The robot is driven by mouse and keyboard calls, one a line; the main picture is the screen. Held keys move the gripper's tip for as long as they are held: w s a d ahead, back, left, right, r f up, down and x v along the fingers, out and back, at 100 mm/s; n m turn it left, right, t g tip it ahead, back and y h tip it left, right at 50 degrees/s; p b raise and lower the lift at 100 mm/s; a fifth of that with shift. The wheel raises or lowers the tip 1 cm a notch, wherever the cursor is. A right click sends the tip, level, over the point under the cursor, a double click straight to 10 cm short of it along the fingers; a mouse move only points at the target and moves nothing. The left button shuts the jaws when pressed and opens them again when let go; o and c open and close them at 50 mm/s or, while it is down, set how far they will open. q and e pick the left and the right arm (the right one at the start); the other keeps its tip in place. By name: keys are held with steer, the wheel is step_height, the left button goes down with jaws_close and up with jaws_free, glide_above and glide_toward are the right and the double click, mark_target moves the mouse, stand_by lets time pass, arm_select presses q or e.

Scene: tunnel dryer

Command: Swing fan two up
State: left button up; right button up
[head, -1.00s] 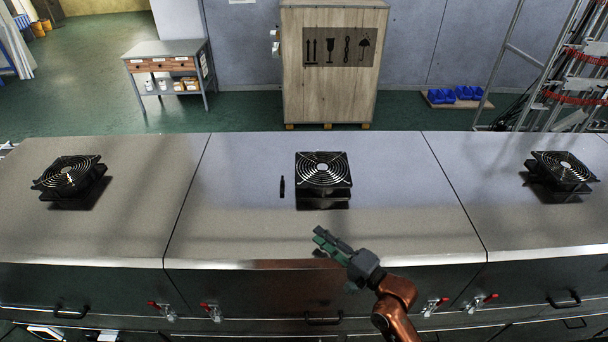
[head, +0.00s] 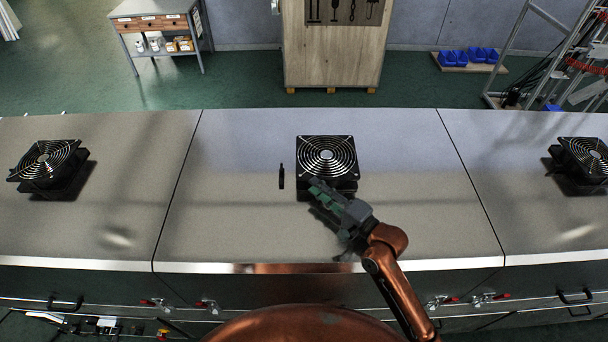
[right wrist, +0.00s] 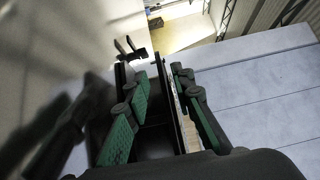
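The middle fan (head: 327,158), probably fan two, is a square black fan with a round wire guard, lying flat on the middle dryer panel. A small black upright piece (head: 282,176) stands just left of it. My right gripper (head: 318,190) is at the fan's front left corner, low over the panel. In the right wrist view its green-padded fingers (right wrist: 158,100) stand apart, with a dark edge, seemingly the fan's, between them. I cannot tell whether they touch it. The black piece also shows there (right wrist: 131,48). My left gripper is not in view.
Similar fans sit on the left panel (head: 48,165) and right panel (head: 583,160). The panel top (head: 230,225) is otherwise clear. Red-tipped latches (head: 210,306) line the dryer front. A wooden crate (head: 333,60) and a small workbench (head: 155,25) stand behind.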

mark_target(305, 178)
steer(key=shift+p+x, duration=0.5)
steer(key=shift+x, duration=2.35)
steer(key=shift+f, duration=0.1)
steer(key=shift+c, duration=0.2)
jaws_close()
